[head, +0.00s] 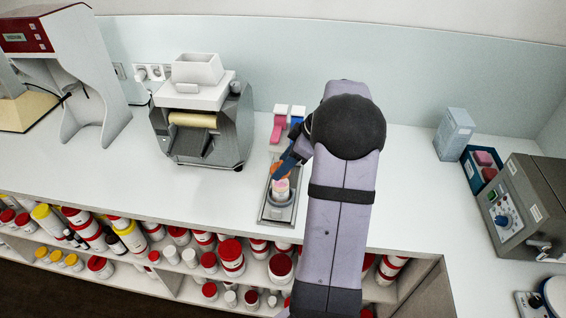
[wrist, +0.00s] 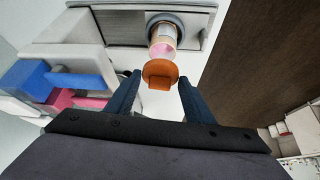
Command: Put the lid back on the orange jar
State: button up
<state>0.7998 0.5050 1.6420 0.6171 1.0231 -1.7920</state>
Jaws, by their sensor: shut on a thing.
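My gripper (head: 281,172) is shut on the orange lid (wrist: 160,74), a round disc with a small tab, held between the two blue fingertips (wrist: 160,78). The open jar (wrist: 163,44), pale with pink showing at its mouth, stands upright in the grey tray (head: 264,213). In the head view the jar (head: 281,188) is just below the lid (head: 285,169) and partly hidden by it. In the wrist view the lid is apart from the jar's mouth in the picture; the exact gap is hard to tell.
Behind the tray stand white holders with a pink (head: 277,130) and a blue item (head: 296,130). A grey mill (head: 203,120) stands to the left. A blue bin (head: 482,164) and a grey control box (head: 525,205) are at right. Shelves of red-lidded jars (head: 231,257) lie below the counter edge.

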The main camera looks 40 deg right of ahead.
jog(key=shift+f+b, duration=1.45)
jog(key=shift+f, duration=0.5)
jog(key=shift+b, duration=0.7)
jog(key=shift+f+b, duration=0.65)
jog(key=shift+b, duration=0.65)
dwell(2.1)
jog(key=o, duration=1.6)
jog(key=shift+r, duration=0.2)
jog(key=shift+r+p, duration=1.25)
jog(key=shift+r, duration=0.95)
